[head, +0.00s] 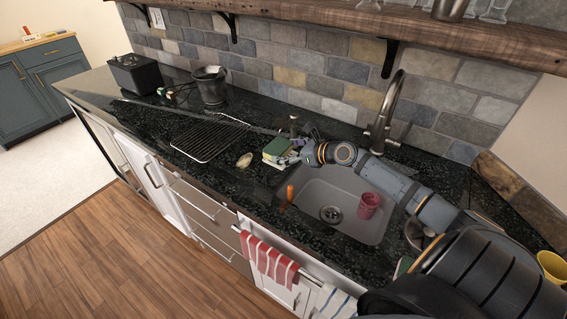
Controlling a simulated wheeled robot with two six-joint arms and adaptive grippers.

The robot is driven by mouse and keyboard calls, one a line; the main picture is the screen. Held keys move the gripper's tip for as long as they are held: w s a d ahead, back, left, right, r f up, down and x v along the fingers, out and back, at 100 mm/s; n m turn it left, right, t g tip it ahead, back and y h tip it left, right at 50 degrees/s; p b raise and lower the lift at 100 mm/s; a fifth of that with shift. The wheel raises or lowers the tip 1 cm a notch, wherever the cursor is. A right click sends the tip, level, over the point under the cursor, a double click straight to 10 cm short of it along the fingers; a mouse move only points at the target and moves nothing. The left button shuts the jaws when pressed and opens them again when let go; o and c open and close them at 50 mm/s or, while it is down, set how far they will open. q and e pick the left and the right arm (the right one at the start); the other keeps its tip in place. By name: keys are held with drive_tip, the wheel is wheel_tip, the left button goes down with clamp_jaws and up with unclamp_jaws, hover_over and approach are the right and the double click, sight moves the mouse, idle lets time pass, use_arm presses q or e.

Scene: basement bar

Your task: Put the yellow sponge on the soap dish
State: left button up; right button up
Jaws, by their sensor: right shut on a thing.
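The yellow sponge (276,147), with a green face, is at the left rim of the sink. My right gripper (291,153) reaches over the sink from the right and is shut on the sponge at its right side. The fingers hide part of the sponge. A pale edge shows just under the sponge; it may be the soap dish (273,159), but it is too small to tell whether they touch. My left gripper is not in view.
The sink (325,184) holds a pink cup (368,205), and an orange object (290,193) is at its left side. A small tan oval (244,160) and a black rack (208,139) lie to the left. The tap (384,117) stands behind the sink.

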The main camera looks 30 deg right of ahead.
drive_tip(key=shift+w+a+f, duration=0.25)
drive_tip(key=shift+w, duration=0.1)
wheel_tip(320, 180, down, 3)
drive_tip(key=shift+f+b, duration=0.1)
drive_tip(key=shift+b, duration=0.2)
drive_tip(key=o, duration=0.5)
